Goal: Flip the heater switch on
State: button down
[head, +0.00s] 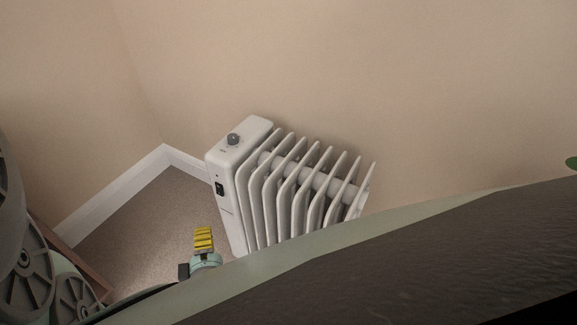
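A white finned heater (238,158) stands on the floor against the wall, near the room's corner, in the middle of the head view. A grey knob (233,139) sits on top of its end housing. A small black switch (220,188) is on the housing's narrow left face; its on or off position is too small to tell. What looks like my gripper's yellow ribbed tip (203,239) shows below and left of the switch, apart from it in the picture. The rest of the gripper is mostly hidden, so its opening does not show. The heater's lower part is hidden.
A large dark surface with a pale green edge (330,241) fills the bottom and right foreground and covers the heater's base. Beige walls and a white skirting board (115,196) meet at the corner. Some bare carpet (150,230) shows left of the heater.

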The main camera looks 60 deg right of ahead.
aim_at(219, 189)
dwell(0.4)
jog(key=b+x, duration=0.2)
jog(key=x, duration=0.2)
jog(key=s+d+b+x, duration=0.1)
jog(key=b+x, duration=0.1)
jog(key=x, duration=0.2)
jog(key=d+b+x, duration=0.1)
jog(key=x, duration=0.4)
jog(key=shift+s+f+b, duration=0.15)
jog(key=shift+s+b, duration=0.25)
jog(key=shift+s, duration=0.05)
